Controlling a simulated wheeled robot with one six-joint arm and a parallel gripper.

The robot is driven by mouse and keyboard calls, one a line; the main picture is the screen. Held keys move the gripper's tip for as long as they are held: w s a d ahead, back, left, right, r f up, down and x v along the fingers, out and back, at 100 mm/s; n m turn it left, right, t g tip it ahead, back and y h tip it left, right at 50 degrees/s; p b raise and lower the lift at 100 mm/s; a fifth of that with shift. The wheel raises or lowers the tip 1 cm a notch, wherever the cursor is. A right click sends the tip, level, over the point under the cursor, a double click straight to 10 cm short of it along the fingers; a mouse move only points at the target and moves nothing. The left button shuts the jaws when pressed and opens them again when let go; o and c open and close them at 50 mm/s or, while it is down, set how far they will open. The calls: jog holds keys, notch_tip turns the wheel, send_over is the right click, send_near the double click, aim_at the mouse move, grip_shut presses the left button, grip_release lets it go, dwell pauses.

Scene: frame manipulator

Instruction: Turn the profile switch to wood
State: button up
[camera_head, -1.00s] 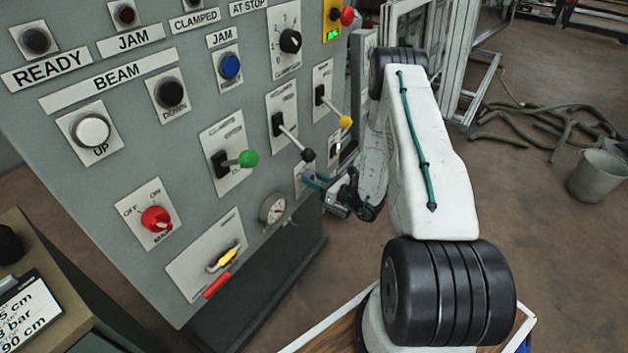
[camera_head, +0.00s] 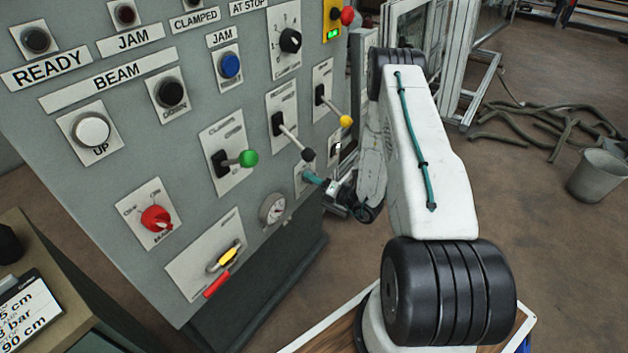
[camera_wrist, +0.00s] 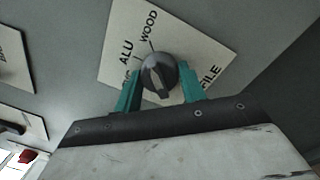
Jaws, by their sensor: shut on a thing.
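The profile switch is a dark round knob (camera_wrist: 158,75) with a raised grip bar, on a pale plate (camera_wrist: 195,40) in the wrist view. The plate reads "WOOD" and "ALU" at its upper left and part of a word ending in "FILE" at lower right. Another label at left is mostly hidden. My gripper (camera_wrist: 161,82) has its teal fingers on either side of the knob, shut on it. Which label the knob points to is unclear. In the head view, my gripper (camera_head: 318,182) is at the panel's lower right edge, hiding the knob.
A yellow-tipped lever (camera_head: 345,121) and a black-tipped lever (camera_head: 307,154) stick out just above my gripper. A green-tipped lever (camera_head: 248,158) is further left.

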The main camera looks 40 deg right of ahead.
jog(key=shift+s, duration=0.1)
dwell(0.4)
jog(key=o, duration=1)
jog(key=shift+c, duration=0.2)
jog(key=v, duration=0.7)
jog(key=shift+s, duration=0.35)
jog(key=shift+d+f, duration=0.1)
jog(key=shift+d, duration=0.05)
